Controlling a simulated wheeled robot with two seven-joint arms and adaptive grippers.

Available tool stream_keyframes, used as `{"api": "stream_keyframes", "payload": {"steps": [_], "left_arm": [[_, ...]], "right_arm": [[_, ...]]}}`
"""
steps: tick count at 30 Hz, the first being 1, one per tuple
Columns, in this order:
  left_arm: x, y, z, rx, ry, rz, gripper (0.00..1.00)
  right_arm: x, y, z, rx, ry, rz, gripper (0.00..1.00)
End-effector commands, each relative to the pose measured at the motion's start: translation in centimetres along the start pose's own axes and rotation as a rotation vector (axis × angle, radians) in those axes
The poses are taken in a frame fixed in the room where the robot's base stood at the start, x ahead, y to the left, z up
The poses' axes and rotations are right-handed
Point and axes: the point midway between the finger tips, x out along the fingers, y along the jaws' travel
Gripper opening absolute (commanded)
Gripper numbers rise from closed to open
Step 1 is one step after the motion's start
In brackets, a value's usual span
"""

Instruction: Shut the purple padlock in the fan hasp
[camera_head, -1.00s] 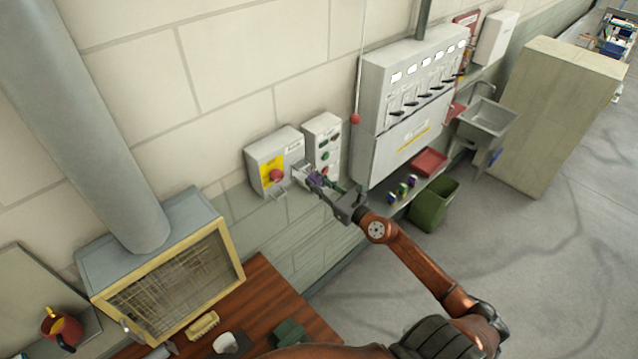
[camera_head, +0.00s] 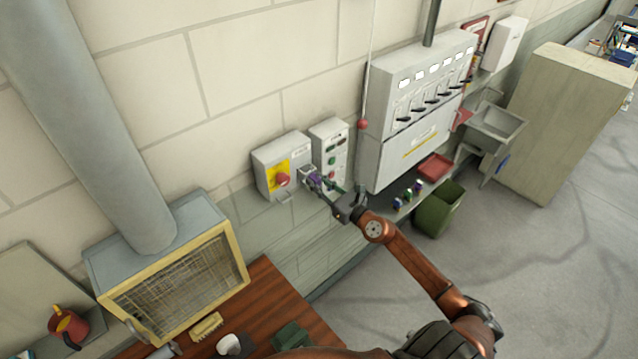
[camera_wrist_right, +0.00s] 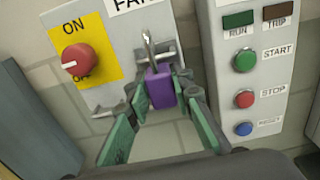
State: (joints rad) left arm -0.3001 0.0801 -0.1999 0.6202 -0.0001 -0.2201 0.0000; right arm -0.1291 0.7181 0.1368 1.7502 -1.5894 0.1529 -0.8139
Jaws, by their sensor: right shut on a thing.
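The purple padlock (camera_wrist_right: 161,88) is between the fingertips of my right gripper (camera_wrist_right: 162,95), which is shut on its body. Its metal shackle (camera_wrist_right: 148,50) points up, in front of the fan box (camera_wrist_right: 95,45). The picture does not show clearly whether the shackle passes through the hasp or is closed. The fan box has a red knob on a yellow ON/OFF plate and a grey metal tab at its lower edge. In the head view, my right gripper (camera_head: 318,185) holds the padlock at the right side of the fan box (camera_head: 268,160). My left gripper is not in view.
A button panel (camera_head: 330,150) with RUN, TRIP, START and STOP is close on the right of the fan box. A large switch cabinet (camera_head: 415,110) stands further right. Several small padlocks (camera_head: 408,194) and a red tray (camera_head: 434,167) are on the shelf below it.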

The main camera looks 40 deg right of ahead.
Motion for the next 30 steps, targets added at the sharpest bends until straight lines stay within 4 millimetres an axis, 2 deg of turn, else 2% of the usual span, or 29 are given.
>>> {"api": "stream_keyframes", "payload": {"steps": [18, 30], "left_arm": [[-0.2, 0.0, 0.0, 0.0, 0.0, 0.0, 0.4], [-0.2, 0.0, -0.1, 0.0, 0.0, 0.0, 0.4]], "right_arm": [[1.8, 0.0, 0.1, 0.0, -0.001, -0.001, 0.0], [2.0, 0.0, 0.1, 0.0, -0.001, 0.0, 0.0]]}}
